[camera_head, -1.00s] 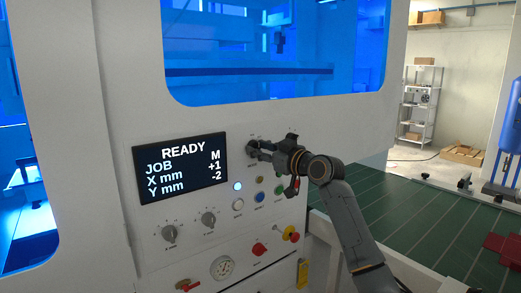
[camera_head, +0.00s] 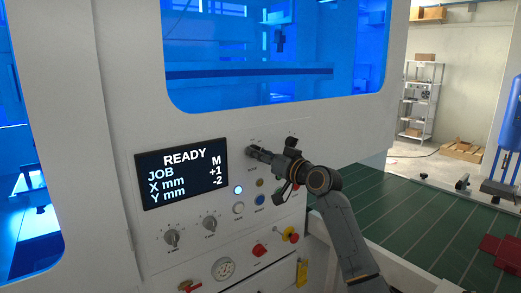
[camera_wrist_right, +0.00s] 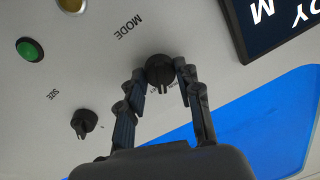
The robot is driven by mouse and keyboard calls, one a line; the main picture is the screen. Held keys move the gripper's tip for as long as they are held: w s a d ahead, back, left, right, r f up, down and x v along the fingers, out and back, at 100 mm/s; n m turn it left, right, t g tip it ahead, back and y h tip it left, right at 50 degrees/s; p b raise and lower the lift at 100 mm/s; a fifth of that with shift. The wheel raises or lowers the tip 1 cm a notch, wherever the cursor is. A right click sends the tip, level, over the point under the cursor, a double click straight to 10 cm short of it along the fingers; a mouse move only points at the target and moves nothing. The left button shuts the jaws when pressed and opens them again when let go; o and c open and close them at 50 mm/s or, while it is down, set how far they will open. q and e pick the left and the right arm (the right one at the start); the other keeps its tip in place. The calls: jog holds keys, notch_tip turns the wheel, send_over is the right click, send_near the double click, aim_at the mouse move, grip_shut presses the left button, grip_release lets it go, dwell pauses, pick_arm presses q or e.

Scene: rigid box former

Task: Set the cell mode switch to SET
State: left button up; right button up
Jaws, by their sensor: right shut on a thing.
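The mode switch is a round black knob (camera_wrist_right: 160,70) beside the MODE lettering in the right wrist view. Its grip bar faces the bottom of that picture. Small position marks beside it are too small and covered to read. My right gripper (camera_wrist_right: 160,77) has one finger on each side of the knob and is shut on it. In the head view the right gripper (camera_head: 252,152) reaches the white panel right of the display, and its fingers hide the knob. The display (camera_head: 182,172) reads READY, JOB M, X mm +1, Y mm -2. My left gripper is not in view.
A SIZE knob (camera_wrist_right: 84,122) and a green button (camera_wrist_right: 29,50) are close to the gripper. A green conveyor (camera_head: 420,220) lies right.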

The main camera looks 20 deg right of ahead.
jog(key=shift+r+m+p, duration=0.1)
jog(key=shift+m+p, duration=0.65)
jog(key=shift+m, duration=0.95)
jog(key=o, duration=1.2)
jog(key=shift+c, duration=0.2)
jog(key=shift+s+d, duration=0.1)
jog(key=v, duration=1.1)
jog(key=shift+s+f, duration=0.3)
jog(key=shift+s, duration=0.1)
jog(key=shift+d, duration=0.1)
